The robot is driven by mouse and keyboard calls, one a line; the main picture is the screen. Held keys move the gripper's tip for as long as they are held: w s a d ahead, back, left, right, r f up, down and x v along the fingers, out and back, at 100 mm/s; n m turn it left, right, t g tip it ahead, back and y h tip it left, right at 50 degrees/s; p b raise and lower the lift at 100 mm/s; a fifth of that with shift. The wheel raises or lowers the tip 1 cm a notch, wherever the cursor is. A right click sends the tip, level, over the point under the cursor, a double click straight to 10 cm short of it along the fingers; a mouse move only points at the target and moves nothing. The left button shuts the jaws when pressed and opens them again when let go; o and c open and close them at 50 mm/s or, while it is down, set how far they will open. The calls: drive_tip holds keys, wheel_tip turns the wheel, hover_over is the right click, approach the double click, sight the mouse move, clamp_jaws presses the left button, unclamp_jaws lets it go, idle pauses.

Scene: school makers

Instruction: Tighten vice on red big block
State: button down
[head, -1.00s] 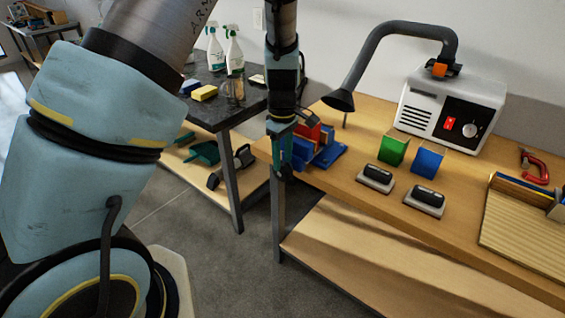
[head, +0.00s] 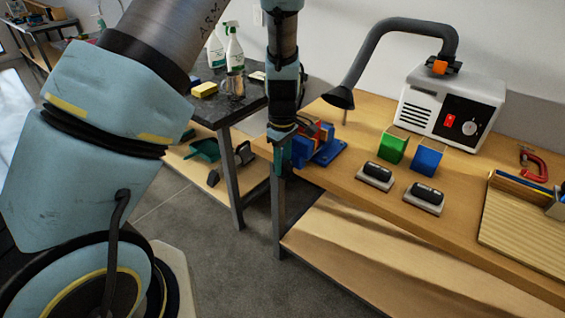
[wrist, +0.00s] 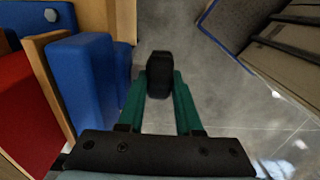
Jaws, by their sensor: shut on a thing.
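The blue vice (head: 328,151) stands at the left end of the wooden workbench. It also shows on the left of the wrist view (wrist: 82,82). The red big block (wrist: 28,118) sits beside a tan strip at the vice's blue jaw, at the left edge of the wrist view. In the head view the block (head: 326,130) is partly hidden behind my arm. My gripper (head: 279,168) is beside the bench's left end, at the vice's outer side. In the wrist view its green fingers (wrist: 160,82) are shut on a black vice handle (wrist: 159,72).
A green block (head: 392,149) and a blue block (head: 427,161) stand on the bench, with two black-handled erasers (head: 376,174) in front. A fume extractor (head: 452,108) stands behind. A dark side table (head: 222,108) with spray bottles is at the left. Floor is clear below.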

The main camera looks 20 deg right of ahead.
drive_tip(key=shift+s+r+t+p, duration=0.15)
drive_tip(key=shift+t+p, duration=0.15)
drive_tip(key=shift+p, duration=0.15)
drive_tip(key=shift+s+d+t+y+p, duration=0.1)
drive_tip(key=shift+t+y+p, duration=0.3)
drive_tip(key=shift+p, duration=0.25)
drive_tip(key=shift+s+d+t+y+p, duration=0.15)
drive_tip(key=shift+t+y+p, duration=0.35)
drive_tip(key=shift+t+p, duration=0.5)
drive_tip(key=shift+s+f+t+y+p, duration=0.1)
drive_tip(key=shift+f+t+y+p, duration=0.1)
drive_tip(key=shift+t+y, duration=0.25)
drive_tip(key=shift+s+f+t+y+p, duration=0.15)
drive_tip(key=shift+t+y, duration=0.1)
drive_tip(key=shift+t, duration=0.4)
drive_tip(key=shift+f+t+y+b, duration=0.1)
drive_tip(key=shift+t+y+b, duration=0.2)
drive_tip(key=shift+t, duration=0.3)
drive_tip(key=c, duration=0.9)
unclamp_jaws()
drive_tip(key=shift+o, duration=0.2)
drive_tip(key=shift+d, duration=0.1)
